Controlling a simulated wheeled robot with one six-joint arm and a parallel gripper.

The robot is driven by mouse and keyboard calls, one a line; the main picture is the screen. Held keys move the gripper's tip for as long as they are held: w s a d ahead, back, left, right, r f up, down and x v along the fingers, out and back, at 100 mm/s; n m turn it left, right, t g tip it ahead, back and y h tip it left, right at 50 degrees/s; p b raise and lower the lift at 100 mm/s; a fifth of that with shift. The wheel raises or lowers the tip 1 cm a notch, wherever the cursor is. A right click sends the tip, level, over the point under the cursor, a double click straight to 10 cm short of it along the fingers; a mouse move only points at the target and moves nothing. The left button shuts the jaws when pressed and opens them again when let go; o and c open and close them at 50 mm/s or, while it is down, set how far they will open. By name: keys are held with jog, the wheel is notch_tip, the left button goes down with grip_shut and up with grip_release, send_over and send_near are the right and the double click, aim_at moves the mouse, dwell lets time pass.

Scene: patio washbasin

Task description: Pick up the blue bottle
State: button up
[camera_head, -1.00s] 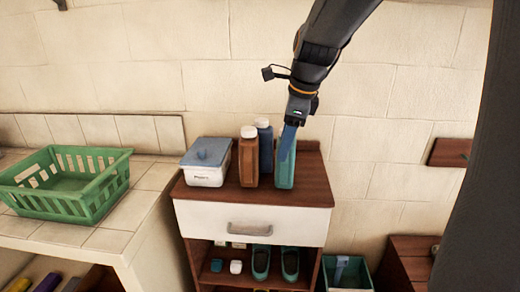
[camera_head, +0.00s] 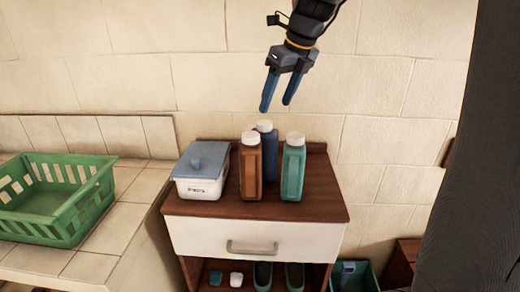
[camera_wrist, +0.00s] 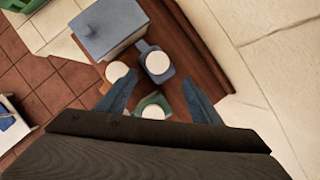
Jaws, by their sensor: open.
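The blue bottle (camera_head: 268,146) with a white cap stands upright on the wooden cabinet top, behind and between a brown bottle (camera_head: 250,172) and a teal bottle (camera_head: 293,170). Its lower part is hidden by those two in the head view. In the wrist view the blue bottle (camera_wrist: 157,66) is seen from above, ahead of the fingers, with the brown bottle (camera_wrist: 117,72) to its left and the teal bottle (camera_wrist: 152,104) nearer me. My gripper (camera_head: 276,106) is open and empty, pointing down above the bottles, apart from them.
A white box with a blue lid (camera_head: 200,172) stands left of the bottles. A green basket (camera_head: 80,222) sits on the tiled counter (camera_head: 125,230) at left. The wall (camera_head: 380,100) is close behind the cabinet (camera_head: 320,200). The cabinet top's right side is clear.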

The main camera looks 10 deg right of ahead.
aim_at(264, 122)
jog(key=shift+w+a+p+x, duration=0.15)
jog(key=shift+p+x, duration=0.25)
jog(key=shift+x, duration=0.9)
jog(key=shift+a+p+x, duration=0.15)
jog(key=shift+p+x, duration=0.2)
jog(key=shift+x, duration=1)
jog(key=shift+w+a+p+x, duration=0.15)
jog(key=shift+p+x, duration=0.25)
jog(key=shift+x, duration=0.9)
jog(key=shift+s+r, duration=0.1)
jog(key=shift+r, duration=0.05)
jog(key=shift+r, duration=0.1)
grip_shut()
